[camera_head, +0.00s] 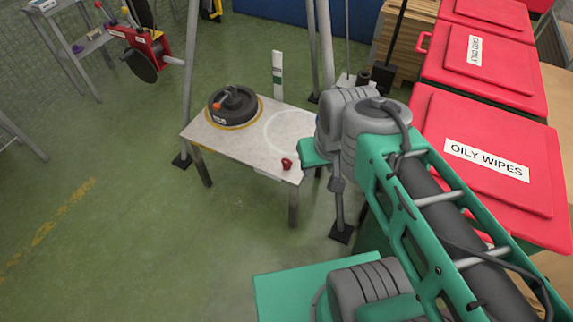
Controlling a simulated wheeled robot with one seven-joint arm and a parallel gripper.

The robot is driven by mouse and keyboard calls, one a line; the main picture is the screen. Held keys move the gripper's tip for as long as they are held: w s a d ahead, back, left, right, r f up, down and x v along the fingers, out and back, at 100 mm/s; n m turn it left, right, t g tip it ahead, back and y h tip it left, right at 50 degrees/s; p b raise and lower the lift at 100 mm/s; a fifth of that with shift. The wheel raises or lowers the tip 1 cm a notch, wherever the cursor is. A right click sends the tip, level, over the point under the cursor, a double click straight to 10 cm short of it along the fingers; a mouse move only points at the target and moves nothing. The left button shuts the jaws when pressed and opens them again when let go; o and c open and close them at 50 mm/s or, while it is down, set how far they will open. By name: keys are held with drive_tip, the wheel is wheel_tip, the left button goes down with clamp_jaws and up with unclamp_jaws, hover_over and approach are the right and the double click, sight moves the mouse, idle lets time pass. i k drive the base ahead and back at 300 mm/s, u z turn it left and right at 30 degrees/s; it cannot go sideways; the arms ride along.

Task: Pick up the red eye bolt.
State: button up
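The red eye bolt (286,164) is a small red piece on the front right part of a light-topped table (215,142), near its front edge. It looks upright, but it is too small to see its shape well. My arm comes in from the lower right, and its grey and green end part is to the right of the bolt, over the right end of the table. My gripper's fingers are not visible, hidden behind or below the arm.
A dark round turntable-like device (232,106) sits on the table's left. A white circle (268,130) is marked on its right half. Red-lidded bins, one labelled OILY WIPES (487,160), stand at the right.

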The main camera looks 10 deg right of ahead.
sight(286, 167)
drive_tip(key=z, duration=0.05)
drive_tip(key=k, duration=0.65)
drive_tip(key=u, duration=0.65)
drive_tip(key=i, duration=1.15)
drive_tip(key=u, duration=0.85)
drive_tip(key=i, duration=0.4)
